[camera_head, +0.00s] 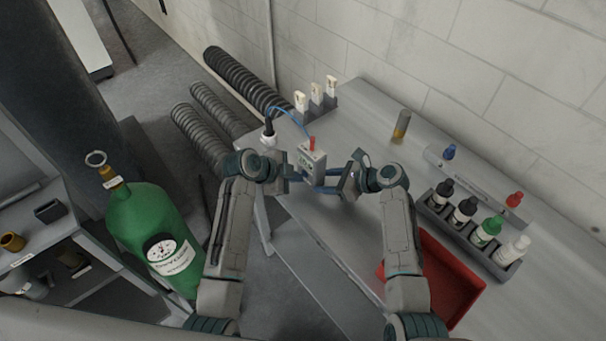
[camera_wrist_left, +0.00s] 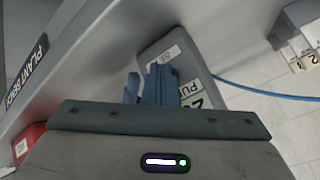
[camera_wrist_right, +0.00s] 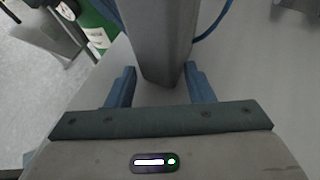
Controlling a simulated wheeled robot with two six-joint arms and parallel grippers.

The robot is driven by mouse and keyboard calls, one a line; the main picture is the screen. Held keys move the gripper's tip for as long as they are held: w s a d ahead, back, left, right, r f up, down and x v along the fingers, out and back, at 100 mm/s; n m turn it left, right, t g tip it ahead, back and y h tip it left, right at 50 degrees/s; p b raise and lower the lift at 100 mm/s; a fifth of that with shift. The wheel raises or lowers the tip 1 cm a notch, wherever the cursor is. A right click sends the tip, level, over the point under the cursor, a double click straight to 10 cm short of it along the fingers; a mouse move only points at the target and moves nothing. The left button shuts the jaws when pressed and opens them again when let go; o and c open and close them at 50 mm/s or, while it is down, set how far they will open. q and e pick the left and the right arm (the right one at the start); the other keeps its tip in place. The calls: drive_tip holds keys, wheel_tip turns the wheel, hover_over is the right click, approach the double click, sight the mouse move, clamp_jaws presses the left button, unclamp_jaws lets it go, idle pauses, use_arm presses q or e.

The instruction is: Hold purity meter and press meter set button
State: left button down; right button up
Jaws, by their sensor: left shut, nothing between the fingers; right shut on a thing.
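The purity meter (camera_head: 311,163) is a small grey box with a red part (camera_head: 312,144) on top and a blue cable. It is held above the bench between my two hands. My right gripper (camera_head: 328,184) is shut on it; in the right wrist view the grey meter body (camera_wrist_right: 160,45) stands between the fingers. My left gripper (camera_head: 292,175) is shut and empty at the meter's left side. In the left wrist view its closed fingertips (camera_wrist_left: 160,82) overlap the meter face (camera_wrist_left: 178,48), beside a partly hidden "SE" label. Contact with the button cannot be told.
Bottles stand in a grey rack (camera_head: 470,230) at right, with a red tray (camera_head: 440,280) in front. A small vial (camera_head: 401,126) and a holder with white-topped pieces (camera_head: 316,106) are at the back. A green cylinder (camera_head: 150,235) stands left.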

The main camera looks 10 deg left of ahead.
idle(0.5)
use_arm(q)
drive_tip(key=shift+s+a, duration=0.5)
drive_tip(key=shift+a, duration=0.05)
drive_tip(key=s+a, duration=0.3)
drive_tip(key=shift+s+a, duration=0.25)
drive_tip(key=shift+a, duration=0.05)
idle(0.8)
use_arm(e)
drive_tip(key=o, duration=0.8)
drive_tip(key=shift+o, duration=0.2)
drive_tip(key=shift+d, duration=0.1)
